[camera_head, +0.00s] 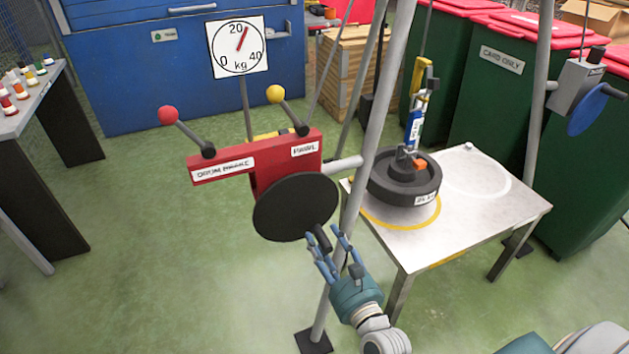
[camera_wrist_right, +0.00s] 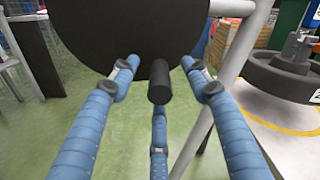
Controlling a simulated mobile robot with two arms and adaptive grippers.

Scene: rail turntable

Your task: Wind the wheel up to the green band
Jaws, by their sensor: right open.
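The black wheel (camera_head: 296,207) is mounted below a red housing (camera_head: 245,170) on a tripod leg. Its short black crank handle (camera_head: 323,238) sticks out at the lower right of the disc. My right gripper (camera_head: 329,256) is open just in front of the handle. In the right wrist view the handle (camera_wrist_right: 158,82) lies between the spread blue fingers (camera_wrist_right: 158,90), with a gap on each side, and the wheel (camera_wrist_right: 130,35) is behind it. A dial (camera_head: 239,46) marked in kg has a red needle pointing just past 20. I see no green band. My left gripper is not in view.
Levers with a red knob (camera_head: 168,115) and a yellow knob (camera_head: 275,94) rise from the housing. A grey tripod leg (camera_head: 362,180) stands close right of the wheel. A metal table (camera_head: 490,208) holds a black weight (camera_head: 403,182). Open green floor lies left.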

